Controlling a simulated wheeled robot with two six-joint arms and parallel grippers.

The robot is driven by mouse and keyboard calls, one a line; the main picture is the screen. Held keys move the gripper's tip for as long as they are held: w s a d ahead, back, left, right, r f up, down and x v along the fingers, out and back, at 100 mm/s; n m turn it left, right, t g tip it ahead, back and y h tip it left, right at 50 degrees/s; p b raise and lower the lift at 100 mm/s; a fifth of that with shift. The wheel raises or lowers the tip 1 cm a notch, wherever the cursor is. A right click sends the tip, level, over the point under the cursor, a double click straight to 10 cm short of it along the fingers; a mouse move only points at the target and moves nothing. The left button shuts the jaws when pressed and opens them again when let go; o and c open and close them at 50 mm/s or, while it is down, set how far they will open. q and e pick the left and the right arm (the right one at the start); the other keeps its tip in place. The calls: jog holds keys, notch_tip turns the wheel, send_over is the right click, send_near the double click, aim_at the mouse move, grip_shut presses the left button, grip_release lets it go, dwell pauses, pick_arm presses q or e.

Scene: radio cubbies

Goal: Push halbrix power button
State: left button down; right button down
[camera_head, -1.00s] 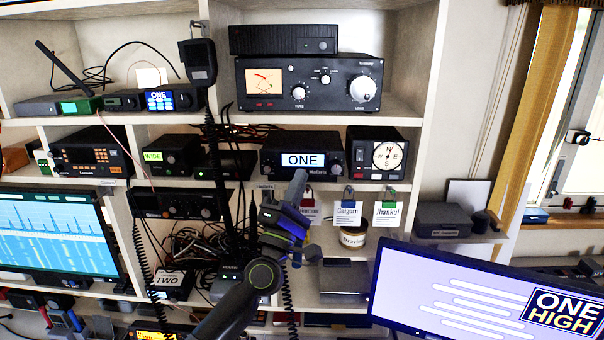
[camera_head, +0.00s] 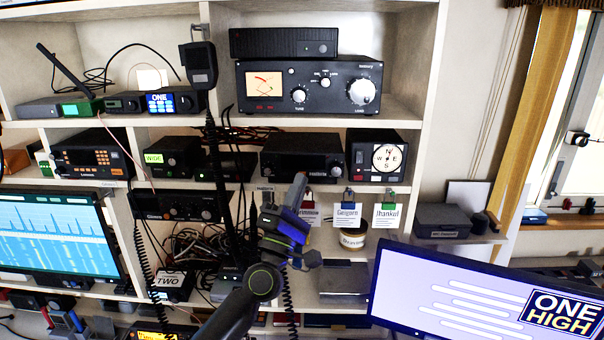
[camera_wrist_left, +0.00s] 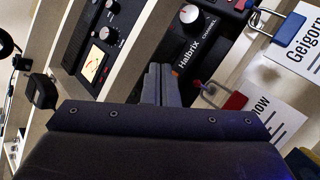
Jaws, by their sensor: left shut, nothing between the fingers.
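The Halbrix radio (camera_head: 300,158) is a black box with a knob at its right, on the middle shelf of the cubbies. Its display is dark. The wrist view shows its front (camera_wrist_left: 190,45) with the Halbrix label and a knob. My left gripper (camera_head: 298,180) is shut and empty, its tips just below the radio's front. In the wrist view the shut fingers (camera_wrist_left: 163,70) cover part of the radio's face. I cannot tell whether they touch it. The power button is not distinguishable. My right gripper is not in view.
Padlocks with paper tags (camera_head: 345,214) hang below the shelf edge. A tuner (camera_head: 310,86) sits above. A monitor (camera_head: 480,300) stands at lower right, another screen (camera_head: 55,235) at left. A hand microphone (camera_head: 198,64) hangs at left.

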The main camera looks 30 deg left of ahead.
pick_arm(q)
jog(key=s+d, duration=0.1)
jog(key=s+d+p, duration=0.1)
jog(key=s, duration=0.1)
jog(key=s+d+p, duration=0.1)
jog(key=s, duration=0.1)
dwell(0.6)
jog(key=shift+f, duration=0.1)
